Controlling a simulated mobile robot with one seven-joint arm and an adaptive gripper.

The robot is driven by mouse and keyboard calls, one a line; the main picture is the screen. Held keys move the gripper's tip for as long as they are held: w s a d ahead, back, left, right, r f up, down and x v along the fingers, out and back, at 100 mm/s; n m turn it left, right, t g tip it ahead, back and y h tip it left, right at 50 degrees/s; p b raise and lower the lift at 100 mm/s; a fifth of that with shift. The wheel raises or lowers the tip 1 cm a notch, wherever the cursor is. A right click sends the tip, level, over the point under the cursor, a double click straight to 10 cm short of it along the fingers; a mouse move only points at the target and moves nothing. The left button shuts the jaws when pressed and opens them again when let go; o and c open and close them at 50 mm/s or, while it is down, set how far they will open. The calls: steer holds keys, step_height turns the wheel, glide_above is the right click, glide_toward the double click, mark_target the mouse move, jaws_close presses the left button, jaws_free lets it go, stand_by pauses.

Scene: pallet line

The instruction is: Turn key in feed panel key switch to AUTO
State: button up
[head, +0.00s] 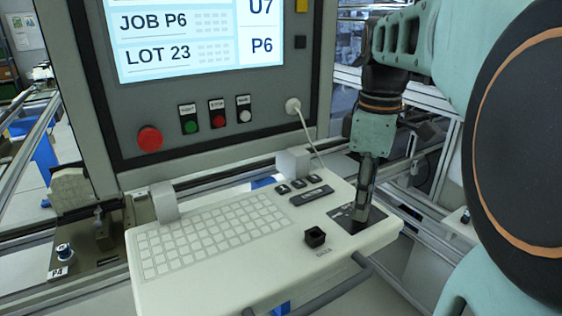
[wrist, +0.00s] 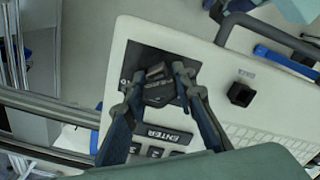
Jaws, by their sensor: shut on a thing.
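My gripper (head: 361,212) points down at the right end of the pale console and is shut on a dark key (wrist: 158,88). The wrist view shows a finger on each side of the key's head. The key is over the black plate of the key switch (wrist: 136,60), which also shows in the head view (head: 340,216). White marks on the plate are partly covered by the fingers. I cannot read which position the key points to. In the head view the gripper hides the key.
The console (head: 215,265) carries a keyboard (head: 212,234), a black square button (head: 315,237) and an ENTER key (wrist: 166,134). A dark handle bar (head: 335,290) runs along its front edge. Behind stands a screen panel with a red stop button (head: 149,139) and a white cable plug (head: 293,105).

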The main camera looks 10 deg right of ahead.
steer(key=m+p, duration=0.1)
steer(key=m, duration=0.6)
steer(key=m+p, duration=0.1)
steer(key=m, duration=0.2)
steer(key=shift+m, duration=0.4)
steer(key=m+p, duration=0.1)
steer(key=m, duration=0.3)
steer(key=o, duration=1.7)
steer(key=shift+m, duration=0.3)
steer(key=shift+r, duration=0.1)
